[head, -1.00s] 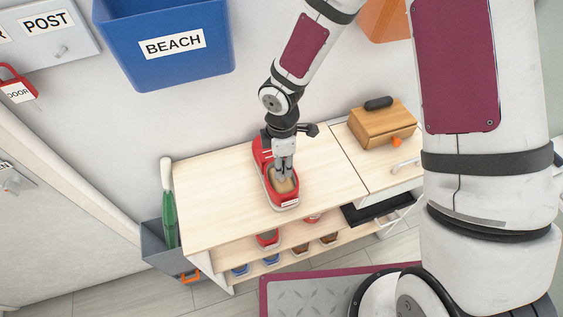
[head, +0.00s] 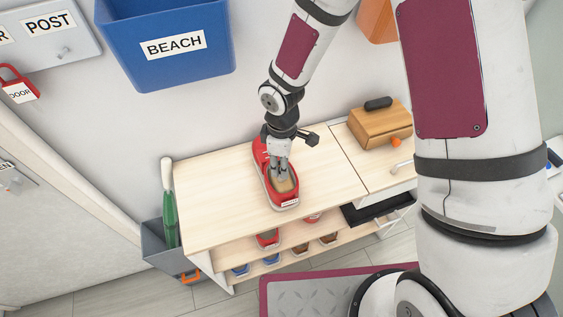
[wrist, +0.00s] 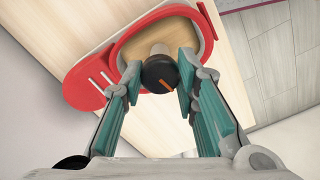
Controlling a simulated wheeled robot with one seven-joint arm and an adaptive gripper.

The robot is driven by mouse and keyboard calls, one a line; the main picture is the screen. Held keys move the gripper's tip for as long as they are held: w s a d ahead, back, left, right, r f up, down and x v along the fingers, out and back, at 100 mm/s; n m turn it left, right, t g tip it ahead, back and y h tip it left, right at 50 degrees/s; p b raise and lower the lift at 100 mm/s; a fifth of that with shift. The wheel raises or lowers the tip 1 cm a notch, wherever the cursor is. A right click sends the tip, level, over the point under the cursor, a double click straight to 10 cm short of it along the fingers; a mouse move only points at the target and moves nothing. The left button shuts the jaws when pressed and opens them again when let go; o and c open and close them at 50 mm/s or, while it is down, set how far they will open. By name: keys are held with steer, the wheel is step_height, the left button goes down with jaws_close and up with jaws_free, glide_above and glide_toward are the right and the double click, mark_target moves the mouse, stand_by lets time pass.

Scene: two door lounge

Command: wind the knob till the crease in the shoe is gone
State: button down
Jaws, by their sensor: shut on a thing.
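The red shoe (head: 287,203) sits on the wooden cabinet top, with a tan insole showing inside its opening. In the wrist view the red shoe (wrist: 77,83) lies beyond the fingers, with slits on its left part. A black knob (wrist: 159,73) with an orange mark stands at the shoe's opening on a pale stem. My gripper (wrist: 160,88) points down over the shoe with its teal pads on either side of the knob, shut on it. In the head view my gripper (head: 280,174) hides the knob. I cannot make out a crease.
A wooden box (head: 381,127) with a black handle stands to the right on the cabinet top (head: 220,190). A blue BEACH bin (head: 165,42) hangs on the wall above. Several shoes sit on the shelf below. The top left of the cabinet is clear.

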steer(key=c, duration=1.2)
jaws_free()
steer(key=shift+c, duration=0.2)
step_height(320, 180, up, 12)
